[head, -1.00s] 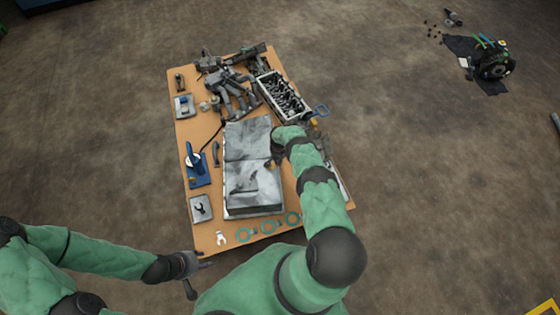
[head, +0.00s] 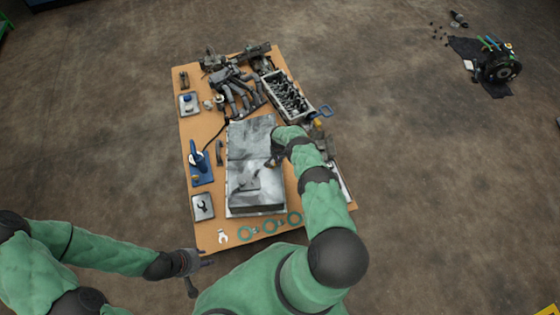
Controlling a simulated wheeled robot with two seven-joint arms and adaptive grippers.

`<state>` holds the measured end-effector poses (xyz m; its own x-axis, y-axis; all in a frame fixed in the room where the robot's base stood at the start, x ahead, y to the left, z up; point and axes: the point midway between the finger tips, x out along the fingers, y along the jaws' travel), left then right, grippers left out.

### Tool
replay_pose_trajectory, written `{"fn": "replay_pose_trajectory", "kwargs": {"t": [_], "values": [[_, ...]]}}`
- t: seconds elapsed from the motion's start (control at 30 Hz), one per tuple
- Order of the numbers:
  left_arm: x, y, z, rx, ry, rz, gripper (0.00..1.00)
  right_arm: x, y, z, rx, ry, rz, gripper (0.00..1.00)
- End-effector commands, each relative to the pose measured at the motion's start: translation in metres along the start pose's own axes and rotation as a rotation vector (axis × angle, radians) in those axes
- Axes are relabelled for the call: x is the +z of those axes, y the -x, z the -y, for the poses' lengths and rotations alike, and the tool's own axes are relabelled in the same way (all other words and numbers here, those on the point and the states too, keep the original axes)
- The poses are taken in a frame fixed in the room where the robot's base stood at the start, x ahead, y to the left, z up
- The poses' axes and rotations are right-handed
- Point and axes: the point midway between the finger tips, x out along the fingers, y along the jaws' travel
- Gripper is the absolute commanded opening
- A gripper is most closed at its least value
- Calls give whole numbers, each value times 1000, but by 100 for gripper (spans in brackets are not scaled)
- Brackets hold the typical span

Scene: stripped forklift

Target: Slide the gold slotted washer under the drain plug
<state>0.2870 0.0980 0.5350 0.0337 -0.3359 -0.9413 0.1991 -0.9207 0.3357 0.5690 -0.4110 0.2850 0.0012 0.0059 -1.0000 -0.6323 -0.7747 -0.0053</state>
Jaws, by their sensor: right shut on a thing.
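My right gripper (head: 272,162) is over the right side of the grey metal block on the table, its tips close to the block's upper face. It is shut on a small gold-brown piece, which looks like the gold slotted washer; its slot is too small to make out. I cannot tell whether it touches the block. The drain plug cannot be picked out; the gripper and arm hide part of that area. My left gripper (head: 202,276) is open and empty, off the table's near left corner.
The grey block (head: 254,190) fills the middle of the wooden table (head: 204,128). Green rings (head: 270,227) lie along the near edge. A blue tool (head: 200,162) and small trays line the left side. Metal parts and an engine head (head: 287,98) crowd the far end.

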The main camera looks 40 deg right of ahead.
Motion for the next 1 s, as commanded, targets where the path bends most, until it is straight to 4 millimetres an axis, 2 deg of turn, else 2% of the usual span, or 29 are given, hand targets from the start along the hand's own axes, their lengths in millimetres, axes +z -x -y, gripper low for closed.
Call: {"fn": "replay_pose_trajectory", "kwargs": {"t": [0.2, 0.23, 0.3, 0.33, 0.77, 1.0], "values": [[0, 0, 0, 0, 0, 0, 40, 0, 0, 0, 0, 0, -1, 0], [0, 0, 0, 0, 0, 0, 40, 0, 0, 0, 0, 0, 0, 14], [0, 0, 0, 0, 0, 0, 40, 0, 0, 0, 0, 0, 0, 34], [0, 0, 0, 0, 0, 0, 40, 0, 0, 0, 0, 0, 0, 39], [0, 0, 0, 0, 0, 0, 40, 1, 2, 1, 0, 0, 1, 39], [0, 0, 0, 0, 0, 0, 40, 0, 17, 1, 0, 2, 2, 39]]}}
